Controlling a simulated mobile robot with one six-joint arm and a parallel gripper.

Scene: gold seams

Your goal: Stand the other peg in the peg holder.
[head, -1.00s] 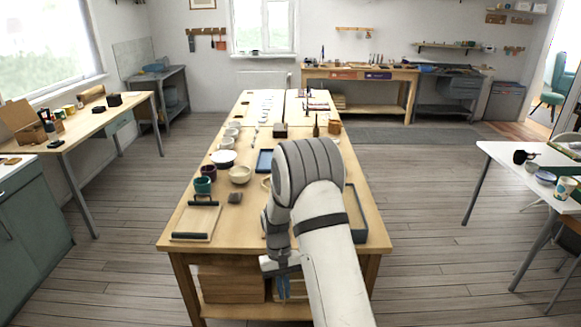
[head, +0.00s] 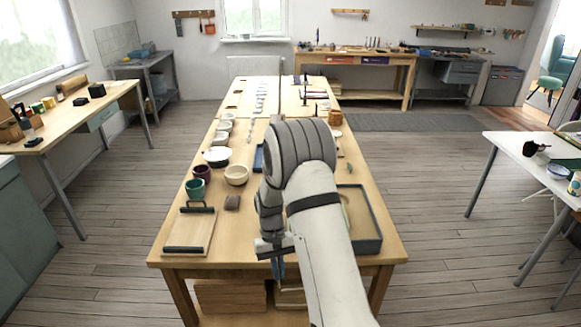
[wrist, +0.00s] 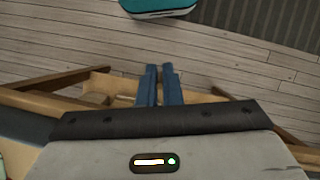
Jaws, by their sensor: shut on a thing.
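My gripper shows in the wrist view as two blue fingers (wrist: 160,86), close together with a thin gap between them. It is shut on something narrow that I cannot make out. In the head view my own arm hides most of the gripper; a bit of blue (head: 277,268) shows below my wrist at the table's front edge. I cannot pick out a peg for certain in either view now. The peg holder is not clearly visible either; my arm covers that middle part of the long wooden table (head: 240,225).
A grey-rimmed tray (head: 373,246) is right of my arm.

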